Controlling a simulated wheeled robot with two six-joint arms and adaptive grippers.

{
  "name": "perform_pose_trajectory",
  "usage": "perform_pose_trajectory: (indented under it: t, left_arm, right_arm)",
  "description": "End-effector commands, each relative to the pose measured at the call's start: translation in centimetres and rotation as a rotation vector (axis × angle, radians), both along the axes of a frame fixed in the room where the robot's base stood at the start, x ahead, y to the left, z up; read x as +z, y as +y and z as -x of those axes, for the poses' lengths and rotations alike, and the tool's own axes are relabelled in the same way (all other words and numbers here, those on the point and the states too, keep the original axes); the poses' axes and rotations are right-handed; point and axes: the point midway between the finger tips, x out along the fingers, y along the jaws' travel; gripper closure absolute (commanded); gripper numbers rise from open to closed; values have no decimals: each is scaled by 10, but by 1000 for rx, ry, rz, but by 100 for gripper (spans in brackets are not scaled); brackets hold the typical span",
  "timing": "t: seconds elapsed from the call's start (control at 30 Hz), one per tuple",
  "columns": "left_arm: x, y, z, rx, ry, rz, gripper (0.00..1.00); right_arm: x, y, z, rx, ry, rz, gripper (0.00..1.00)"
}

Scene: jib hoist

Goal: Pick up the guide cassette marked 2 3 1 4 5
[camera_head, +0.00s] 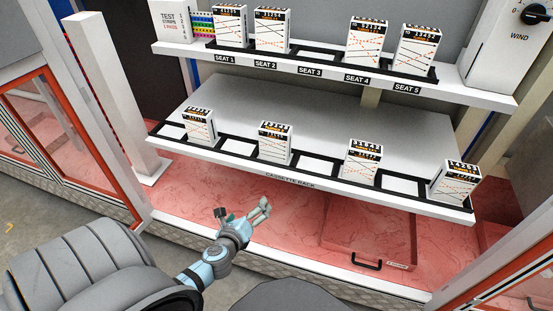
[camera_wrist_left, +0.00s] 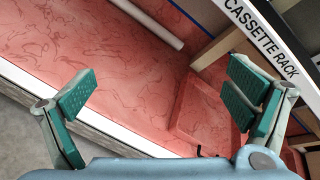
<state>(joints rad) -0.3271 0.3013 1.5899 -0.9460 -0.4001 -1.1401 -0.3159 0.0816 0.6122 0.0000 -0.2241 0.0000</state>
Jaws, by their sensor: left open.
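Several white guide cassettes with black number bands stand in two rows in the head view. On the lower cassette rack (camera_head: 290,183) there is a left cassette (camera_head: 200,127), a middle-left cassette (camera_head: 275,143), a middle-right cassette (camera_head: 362,161) and a right-end cassette (camera_head: 455,184). Their numbers are too small to read surely, so I cannot tell which is 2 3 1 4 5. My left gripper (camera_head: 243,211) is open and empty, in front of and below the rack. In the left wrist view its spread fingers (camera_wrist_left: 164,97) have only red floor between them. My right gripper is not in view.
The upper shelf (camera_head: 310,70) holds more cassettes in labelled seats; Seat 3 is empty. A test strips box (camera_head: 171,22) stands at its left end and a wind dial box (camera_head: 515,45) at its right. A red drawer (camera_head: 370,235) lies below the rack.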

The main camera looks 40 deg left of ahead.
Motion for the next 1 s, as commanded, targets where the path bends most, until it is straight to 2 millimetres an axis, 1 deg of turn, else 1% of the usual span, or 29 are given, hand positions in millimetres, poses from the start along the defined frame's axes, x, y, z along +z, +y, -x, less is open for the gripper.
perform_pose_trajectory:
  t: [0.03, 0.1, 0.13, 0.17, 0.2, 0.23, 0.33, 0.4, 0.5, 0.67, 0.8, 0.87, 0.93, 1.0]
  left_arm:
    - [36, -2, -20, -89, -57, -227, 0]
    - [91, -7, -35, -159, -114, -501, 0]
    - [108, -10, -38, -171, -130, -581, 0]
    - [121, -11, -41, -179, -142, -641, 0]
    - [132, -11, -46, -185, -152, -688, 0]
    - [137, -11, -52, -186, -156, -709, 0]
    - [140, -2, -75, -187, -156, -716, 0]
    - [139, 5, -94, -186, -155, -714, 0]
    - [139, 12, -116, -186, -154, -711, 0]
    - [137, 20, -135, -186, -153, -709, 0]
    - [133, 32, -160, -185, -154, -707, 0]
    - [134, 35, -169, -187, -154, -707, 0]
    - [135, 37, -175, -187, -153, -706, 0]
    - [136, 37, -177, -188, -153, -705, 0]
  right_arm:
    - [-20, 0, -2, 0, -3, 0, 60]
    - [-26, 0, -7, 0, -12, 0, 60]
    - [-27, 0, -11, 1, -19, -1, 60]
    - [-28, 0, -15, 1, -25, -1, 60]
    - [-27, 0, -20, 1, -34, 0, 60]
    - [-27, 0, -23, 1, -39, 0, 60]
    - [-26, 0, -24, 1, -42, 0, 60]
    - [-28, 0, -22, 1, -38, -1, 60]
    - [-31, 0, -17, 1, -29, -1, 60]
    - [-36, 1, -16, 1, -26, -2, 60]
    - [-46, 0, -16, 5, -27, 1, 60]
    - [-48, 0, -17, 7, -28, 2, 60]
    - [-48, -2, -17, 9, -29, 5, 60]
    - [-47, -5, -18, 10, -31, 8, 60]
